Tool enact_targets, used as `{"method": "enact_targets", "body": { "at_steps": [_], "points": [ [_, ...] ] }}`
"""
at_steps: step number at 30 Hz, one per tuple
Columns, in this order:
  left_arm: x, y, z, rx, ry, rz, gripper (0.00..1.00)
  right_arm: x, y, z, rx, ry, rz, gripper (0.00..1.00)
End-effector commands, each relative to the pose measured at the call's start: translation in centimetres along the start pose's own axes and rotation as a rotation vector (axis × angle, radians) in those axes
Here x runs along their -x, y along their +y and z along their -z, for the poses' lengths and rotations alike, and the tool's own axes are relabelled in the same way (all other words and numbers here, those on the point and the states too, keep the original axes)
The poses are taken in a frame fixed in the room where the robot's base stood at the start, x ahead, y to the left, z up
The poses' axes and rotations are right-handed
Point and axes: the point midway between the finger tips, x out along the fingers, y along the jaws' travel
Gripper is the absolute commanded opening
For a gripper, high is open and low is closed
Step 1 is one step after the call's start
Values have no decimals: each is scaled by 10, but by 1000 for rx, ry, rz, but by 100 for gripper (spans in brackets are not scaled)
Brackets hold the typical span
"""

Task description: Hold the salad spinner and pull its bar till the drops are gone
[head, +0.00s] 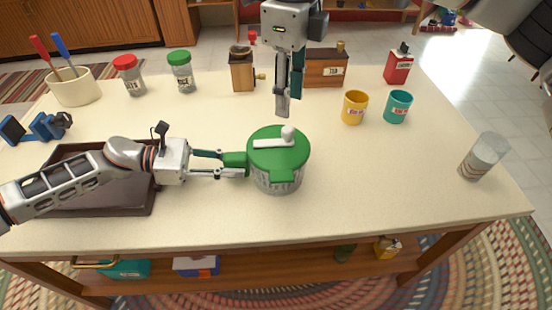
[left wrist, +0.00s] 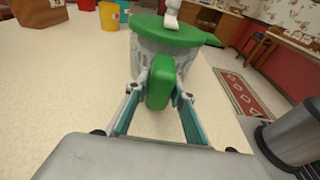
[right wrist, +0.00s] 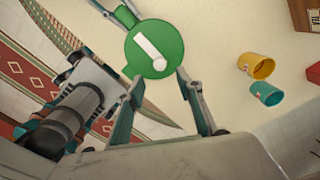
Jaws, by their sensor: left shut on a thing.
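The salad spinner (head: 277,180) stands upright on the table, with a green lid (head: 265,158), a clear greyish bowl and a white bar (head: 270,143) with a round knob (head: 288,132) on top. My left gripper (head: 242,164) is shut on its green side handle (left wrist: 159,90), left of the bowl. My right gripper (head: 283,110) points down above and behind the lid, apart from the bar. In the right wrist view its fingers (right wrist: 157,76) are spread and empty, with the lid and bar beyond them. I cannot make out drops clearly.
A brown tray (head: 130,205) lies under my left arm. A yellow cup (head: 354,108), a teal cup (head: 397,107) and a glass (head: 484,157) stand to the right. Jars, a grinder (head: 242,72) and a wooden box (head: 326,70) line the back. The front right tabletop is clear.

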Motion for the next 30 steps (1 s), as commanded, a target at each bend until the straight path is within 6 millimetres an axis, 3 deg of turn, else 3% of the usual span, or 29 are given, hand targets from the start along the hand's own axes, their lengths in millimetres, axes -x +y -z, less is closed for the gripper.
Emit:
{"method": "enact_targets", "body": {
  "at_steps": [15, 21, 30],
  "points": [
    [0, 0, 0, 0, 0, 0, 3, -67, 0, 0, 2, 1, -1, 36],
    [0, 0, 0, 0, 0, 0, 3, -79, 0, 0, 1, 0, -1, 36],
    [0, 0, 0, 0, 0, 0, 3, -82, 0, 0, 1, -1, 0, 36]
  ]
}}
